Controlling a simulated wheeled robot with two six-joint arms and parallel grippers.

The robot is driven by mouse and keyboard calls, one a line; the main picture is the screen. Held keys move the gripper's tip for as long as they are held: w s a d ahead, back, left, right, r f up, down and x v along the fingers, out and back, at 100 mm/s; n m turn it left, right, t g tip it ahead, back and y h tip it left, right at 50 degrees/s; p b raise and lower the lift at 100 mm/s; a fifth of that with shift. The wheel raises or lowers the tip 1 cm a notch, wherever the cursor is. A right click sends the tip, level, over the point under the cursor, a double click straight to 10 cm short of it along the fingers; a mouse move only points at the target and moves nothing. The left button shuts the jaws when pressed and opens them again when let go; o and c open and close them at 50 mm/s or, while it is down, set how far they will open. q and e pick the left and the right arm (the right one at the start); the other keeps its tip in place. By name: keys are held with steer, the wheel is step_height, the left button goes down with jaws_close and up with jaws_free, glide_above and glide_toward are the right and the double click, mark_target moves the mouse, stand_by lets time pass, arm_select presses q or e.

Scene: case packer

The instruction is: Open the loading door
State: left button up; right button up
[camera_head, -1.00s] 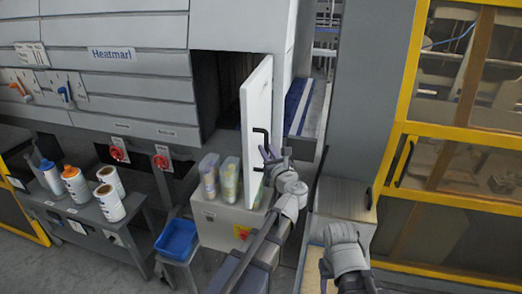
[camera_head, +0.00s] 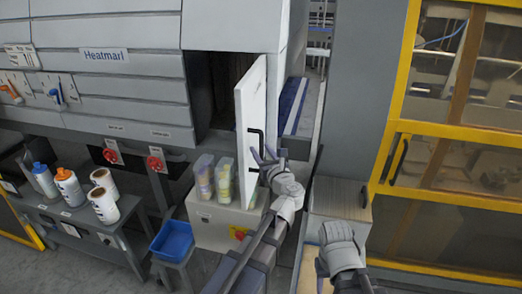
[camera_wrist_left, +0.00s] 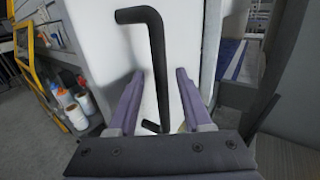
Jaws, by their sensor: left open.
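The white loading door (camera_head: 250,120) stands swung open, beside the dark opening (camera_head: 220,85) in the grey machine. A black bar handle (camera_head: 258,150) is fixed to its face. My left gripper (camera_head: 263,157) is at this handle. In the left wrist view its two purple fingers (camera_wrist_left: 160,98) are apart, with the black handle (camera_wrist_left: 157,55) showing between them and the white door (camera_wrist_left: 100,50) behind. I cannot tell whether a finger touches the handle. My right arm shows at the lower right of the head view, but its fingers are hidden.
Clear containers (camera_head: 213,180) stand on a pale cabinet (camera_head: 215,228) below the door. A blue bin (camera_head: 173,240) and a bench with bottles and rolls (camera_head: 103,205) are at left. A yellow-framed enclosure (camera_head: 450,135) with its own black handle is at right.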

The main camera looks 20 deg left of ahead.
arm_select(q)
steer(key=v, duration=0.7)
